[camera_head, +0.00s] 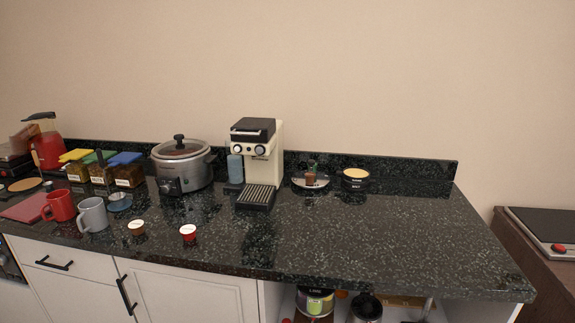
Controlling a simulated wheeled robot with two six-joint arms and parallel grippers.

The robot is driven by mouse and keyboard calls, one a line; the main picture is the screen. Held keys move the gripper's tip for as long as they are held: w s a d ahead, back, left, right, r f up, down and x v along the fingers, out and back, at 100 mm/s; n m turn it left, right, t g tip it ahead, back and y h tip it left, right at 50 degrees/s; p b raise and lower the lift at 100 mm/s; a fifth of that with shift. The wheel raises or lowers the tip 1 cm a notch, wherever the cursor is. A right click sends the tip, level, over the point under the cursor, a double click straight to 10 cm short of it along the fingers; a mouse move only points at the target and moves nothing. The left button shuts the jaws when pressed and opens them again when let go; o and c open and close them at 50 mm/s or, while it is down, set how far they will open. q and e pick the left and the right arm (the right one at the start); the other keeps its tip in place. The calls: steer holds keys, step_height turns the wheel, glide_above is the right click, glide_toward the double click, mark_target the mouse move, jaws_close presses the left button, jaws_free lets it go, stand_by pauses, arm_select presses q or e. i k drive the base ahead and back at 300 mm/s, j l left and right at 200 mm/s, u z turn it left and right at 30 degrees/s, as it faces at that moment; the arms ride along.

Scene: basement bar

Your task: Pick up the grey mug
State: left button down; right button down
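The grey mug (93,215) stands upright on the dark stone counter, near its front edge at the left. Its handle points to the left, toward a red mug (61,205) standing close beside it. A small blue-grey bowl (119,201) sits just behind it to the right. Neither of my grippers shows in the head view.
A slow cooker (182,168) and a coffee machine (262,150) stand behind. Two small capsules (188,232) lie right of the grey mug near the front edge. Spice jars (128,175) and a red jug (46,146) stand at the left. The counter's right part (400,235) is clear.

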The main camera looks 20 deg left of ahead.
mark_target(92, 211)
steer(key=u, duration=1.95)
steer(key=i+j+z, duration=0.1)
steer(key=i+j, duration=0.15)
steer(key=i, duration=0.1)
